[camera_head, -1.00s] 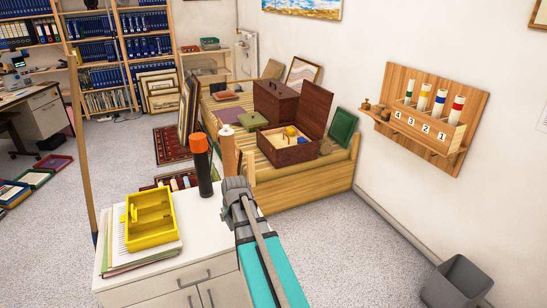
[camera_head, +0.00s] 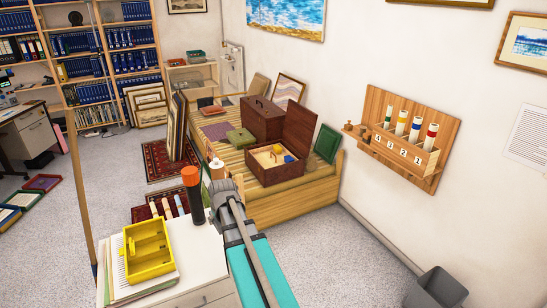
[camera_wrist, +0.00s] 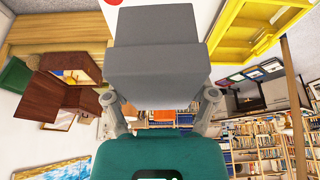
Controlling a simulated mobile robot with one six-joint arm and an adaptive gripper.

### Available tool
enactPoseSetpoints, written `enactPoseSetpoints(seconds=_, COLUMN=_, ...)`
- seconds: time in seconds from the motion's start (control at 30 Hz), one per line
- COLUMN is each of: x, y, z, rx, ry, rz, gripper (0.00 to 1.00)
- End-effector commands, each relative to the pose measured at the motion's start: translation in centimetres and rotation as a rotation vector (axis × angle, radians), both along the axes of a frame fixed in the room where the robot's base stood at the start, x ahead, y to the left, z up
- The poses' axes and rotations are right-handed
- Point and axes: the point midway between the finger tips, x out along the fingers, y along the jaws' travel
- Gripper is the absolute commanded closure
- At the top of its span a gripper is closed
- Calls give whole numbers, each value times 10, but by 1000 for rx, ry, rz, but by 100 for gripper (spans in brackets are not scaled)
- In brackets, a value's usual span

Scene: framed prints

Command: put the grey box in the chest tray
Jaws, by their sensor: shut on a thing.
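A grey box (camera_wrist: 155,62) fills the upper middle of the wrist view, held between the two fingers of my gripper (camera_wrist: 160,100). The gripper is shut on it. The chest also shows upside down in the wrist view (camera_wrist: 60,97), apart from the grey box.
A white cabinet (camera_head: 205,262) at front left bears papers, a yellow tray (camera_head: 148,262) and a dark bottle with an orange cap (camera_head: 194,200). A closed brown box (camera_head: 262,118) sits behind the chest. A wall rack (camera_head: 410,145) and grey bin (camera_head: 436,290) are at right.

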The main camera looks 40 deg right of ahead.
Motion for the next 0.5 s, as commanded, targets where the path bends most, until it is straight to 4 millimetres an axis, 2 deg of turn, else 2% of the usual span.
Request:
enactPoseSetpoints(seconds=0.03, x=0, y=0, z=18, rx=0, ry=0, rz=0, gripper=80)
enactPoseSetpoints(seconds=0.5, x=0, y=0, z=90, rx=0, ry=0, rz=0, gripper=80)
